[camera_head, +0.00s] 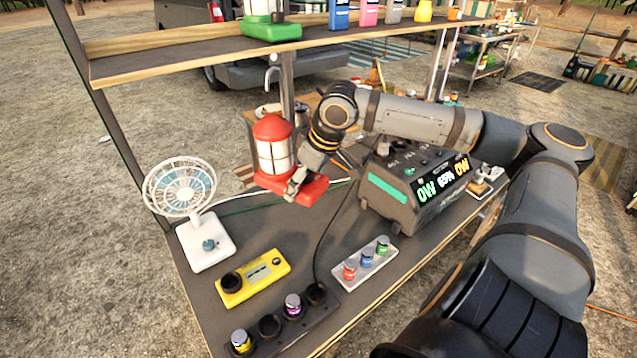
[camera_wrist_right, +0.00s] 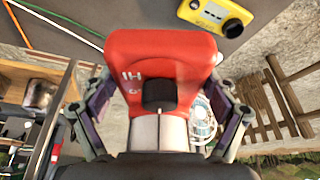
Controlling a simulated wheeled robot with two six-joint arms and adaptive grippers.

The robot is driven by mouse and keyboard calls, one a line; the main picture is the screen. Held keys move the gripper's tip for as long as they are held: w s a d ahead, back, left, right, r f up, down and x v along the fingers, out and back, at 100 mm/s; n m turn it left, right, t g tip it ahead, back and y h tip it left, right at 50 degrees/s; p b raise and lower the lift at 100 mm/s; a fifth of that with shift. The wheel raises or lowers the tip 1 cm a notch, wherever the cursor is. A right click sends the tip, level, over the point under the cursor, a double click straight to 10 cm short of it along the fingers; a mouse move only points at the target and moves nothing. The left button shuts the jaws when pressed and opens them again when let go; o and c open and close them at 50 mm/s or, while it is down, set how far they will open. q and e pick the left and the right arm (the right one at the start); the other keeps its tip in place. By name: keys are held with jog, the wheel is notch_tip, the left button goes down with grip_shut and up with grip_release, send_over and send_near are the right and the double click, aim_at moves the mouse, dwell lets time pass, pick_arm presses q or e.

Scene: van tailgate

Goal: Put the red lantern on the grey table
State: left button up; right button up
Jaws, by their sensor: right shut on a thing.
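The red lantern (camera_head: 272,143) has a red cap, a pale glass body and a wide red base (camera_head: 307,189). It is upright in the head view, above the grey table (camera_head: 291,229). My right gripper (camera_head: 293,187) is shut on the lantern near its base. In the right wrist view the lantern's red base (camera_wrist_right: 160,60) fills the middle, between the two fingers. Whether the base touches the table cannot be told for sure. My left gripper is not in view.
A white fan (camera_head: 207,242) stands at the table's left. A yellow device (camera_head: 253,277), a tray of small jars (camera_head: 365,263), a black battery holder (camera_head: 268,328) and a power station (camera_head: 417,188) occupy the table. A shelf (camera_head: 180,58) with a green lantern (camera_head: 270,27) hangs above. Bare table lies left of centre.

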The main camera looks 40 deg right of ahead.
notch_tip(320, 180, down, 11)
jog(key=m+h+b, duration=0.1)
jog(key=m+b, duration=0.3)
jog(key=b, duration=0.8)
jog(key=shift+d+h, duration=0.3)
